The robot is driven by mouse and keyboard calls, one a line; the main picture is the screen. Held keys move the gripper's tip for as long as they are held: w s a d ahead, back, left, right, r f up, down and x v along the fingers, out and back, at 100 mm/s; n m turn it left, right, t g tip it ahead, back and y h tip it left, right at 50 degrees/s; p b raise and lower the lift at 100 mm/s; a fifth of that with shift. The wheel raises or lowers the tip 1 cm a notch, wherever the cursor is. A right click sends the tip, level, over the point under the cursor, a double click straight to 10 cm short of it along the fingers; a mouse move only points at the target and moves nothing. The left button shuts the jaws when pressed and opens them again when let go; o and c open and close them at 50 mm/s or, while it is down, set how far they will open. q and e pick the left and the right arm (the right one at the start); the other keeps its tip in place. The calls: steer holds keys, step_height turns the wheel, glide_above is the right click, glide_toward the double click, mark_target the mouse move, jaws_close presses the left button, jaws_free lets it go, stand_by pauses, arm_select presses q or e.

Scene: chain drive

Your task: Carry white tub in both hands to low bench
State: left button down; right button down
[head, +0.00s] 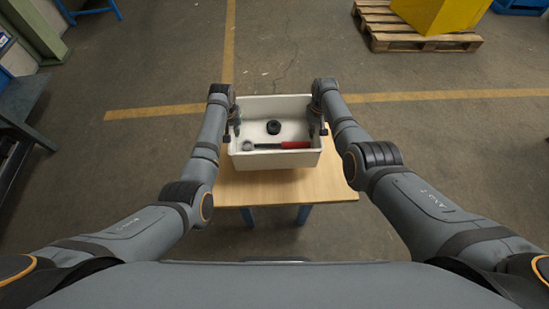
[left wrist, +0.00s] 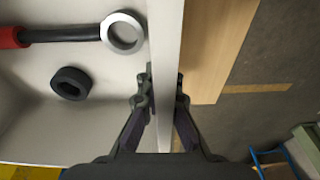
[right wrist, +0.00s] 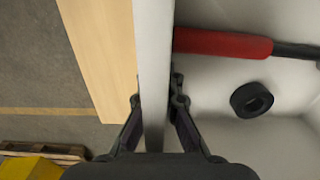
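The white tub (head: 305,163) is in the middle of the head view, upright, over the wooden low bench (head: 285,188). Its far part reaches past the bench's far edge; I cannot tell whether it touches the top. Inside lie a black ring (head: 273,127) and a tool with a red handle (head: 296,145) and a grey ring end (left wrist: 123,32). My left gripper (left wrist: 163,90) is shut on the tub's left wall, one finger on each side. My right gripper (right wrist: 156,95) is shut on the right wall the same way.
The bench has bare wood in front of the tub and stands on blue legs (head: 304,214). A wooden pallet (head: 415,40) with a yellow crate (head: 440,12) is at the far right. A dark table (head: 20,100) is at the left. The floor around the bench is clear.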

mark_target(237, 142)
arm_select(q)
steer(key=shift+w+f, duration=0.1)
steer(key=shift+f, duration=0.55)
arm_select(e)
steer(key=shift+w+f, duration=0.1)
steer(key=shift+f, duration=0.55)
